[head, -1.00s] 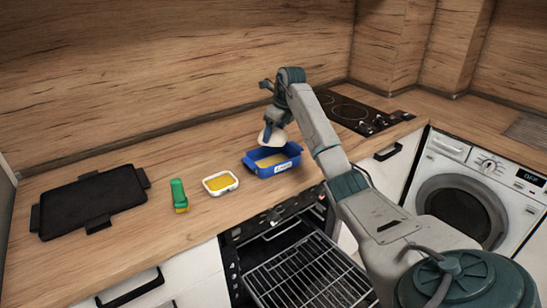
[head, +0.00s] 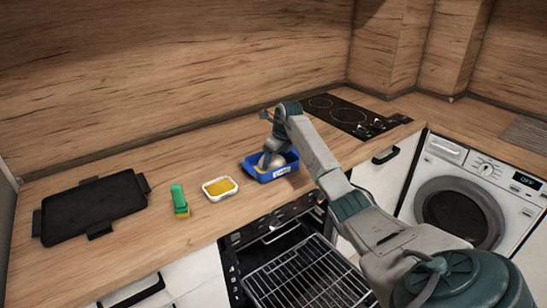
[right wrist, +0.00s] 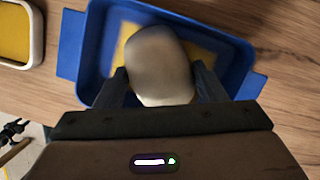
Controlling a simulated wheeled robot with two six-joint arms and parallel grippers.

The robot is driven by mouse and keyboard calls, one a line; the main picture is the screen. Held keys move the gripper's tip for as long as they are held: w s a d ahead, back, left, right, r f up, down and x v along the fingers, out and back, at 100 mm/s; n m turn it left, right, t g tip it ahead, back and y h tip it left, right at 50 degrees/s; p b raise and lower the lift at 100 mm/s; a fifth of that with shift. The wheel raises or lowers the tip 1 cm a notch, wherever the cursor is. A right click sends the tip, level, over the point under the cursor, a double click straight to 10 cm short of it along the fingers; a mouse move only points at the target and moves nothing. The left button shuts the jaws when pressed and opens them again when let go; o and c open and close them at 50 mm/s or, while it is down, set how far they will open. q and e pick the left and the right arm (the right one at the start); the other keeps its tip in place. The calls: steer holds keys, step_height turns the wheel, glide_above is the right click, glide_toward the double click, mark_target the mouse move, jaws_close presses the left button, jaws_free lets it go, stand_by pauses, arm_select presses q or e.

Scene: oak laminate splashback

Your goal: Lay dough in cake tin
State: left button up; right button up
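The dough (right wrist: 157,62) is a pale, rounded lump. My right gripper (right wrist: 162,88) has a finger on each side of its lower part and appears shut on it. In the head view the dough (head: 273,161) is down inside the blue cake tin (head: 285,172), below the rim's far side. The tin (right wrist: 247,83) has a yellow patch on its floor, partly hidden behind the dough. Whether the dough touches the floor of the tin is hard to tell. My left gripper is not in view.
A black hob (head: 345,115) lies behind right.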

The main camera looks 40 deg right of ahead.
steer(key=o, duration=0.3)
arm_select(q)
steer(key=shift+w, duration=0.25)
arm_select(e)
steer(key=shift+o, duration=0.4)
steer(key=shift+r, duration=0.15)
steer(key=shift+s+d+r, duration=0.1)
steer(key=shift+r, duration=0.2)
arm_select(q)
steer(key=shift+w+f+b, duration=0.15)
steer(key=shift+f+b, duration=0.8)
steer(key=shift+b, duration=0.15)
arm_select(e)
steer(key=v, duration=1.1)
steer(key=shift+r, duration=0.2)
